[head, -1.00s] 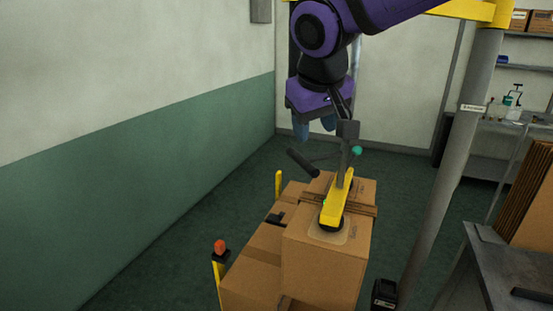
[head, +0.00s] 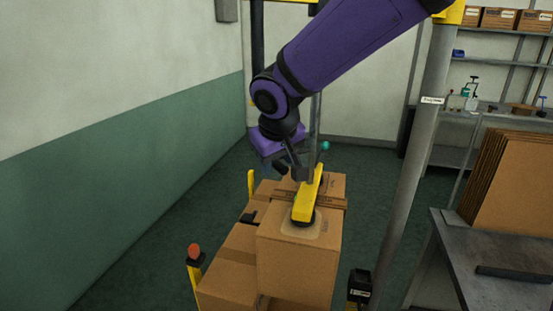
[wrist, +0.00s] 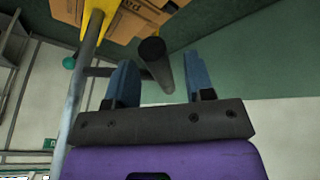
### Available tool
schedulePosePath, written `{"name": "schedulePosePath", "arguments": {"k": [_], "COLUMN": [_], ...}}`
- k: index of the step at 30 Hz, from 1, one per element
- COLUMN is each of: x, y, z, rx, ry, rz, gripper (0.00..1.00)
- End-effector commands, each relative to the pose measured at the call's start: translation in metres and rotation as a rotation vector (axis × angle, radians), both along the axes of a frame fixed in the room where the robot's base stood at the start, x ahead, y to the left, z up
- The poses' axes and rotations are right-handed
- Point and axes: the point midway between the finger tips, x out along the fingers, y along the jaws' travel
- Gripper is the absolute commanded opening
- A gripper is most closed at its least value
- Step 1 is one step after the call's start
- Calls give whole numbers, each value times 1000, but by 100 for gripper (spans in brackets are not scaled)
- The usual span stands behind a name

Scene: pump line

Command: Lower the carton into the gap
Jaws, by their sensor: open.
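The carton (head: 297,265) is a brown box in the head view, with the black cup of a yellow lifter arm (head: 307,195) on its top. Other cartons (head: 228,282) stand to its left and behind it. I cannot make out the gap or whether the carton touches what is below it. My gripper (wrist: 160,62) is open, its two blue fingers pointing toward the lifter's black bar handle (wrist: 155,60). In the wrist view the handle appears between the fingers, with no visible contact. In the head view my wrist partly hides the handle, above the rear cartons.
A yellow post with an orange top (head: 194,255) stands at front left, another yellow post (head: 251,184) farther back. A grey column (head: 412,170) rises on the right. Beyond it is a grey bench (head: 450,240) with flat cardboard (head: 505,185). Green floor is clear on the left.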

Motion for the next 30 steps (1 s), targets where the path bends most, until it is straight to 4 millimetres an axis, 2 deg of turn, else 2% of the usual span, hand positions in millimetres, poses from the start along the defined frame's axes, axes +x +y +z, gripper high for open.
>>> {"name": "schedulePosePath", "arguments": {"k": [5, 9, 12, 16, 19, 27, 30], "x": [0, 0, 0, 0, 0, 0, 0], "y": [0, 0, 0, 0, -1, -1, -1], "z": [0, 0, 0, -1, -11, -75, -89], "rx": [0, 0, 0, 0, -4, -7, -5], "ry": [0, 0, 0, 1, 2, 4, 2], "rz": [0, 0, 0, 0, -2, -1, -1], "gripper": [48, 19, 0, 0, 0, 0, 0]}}
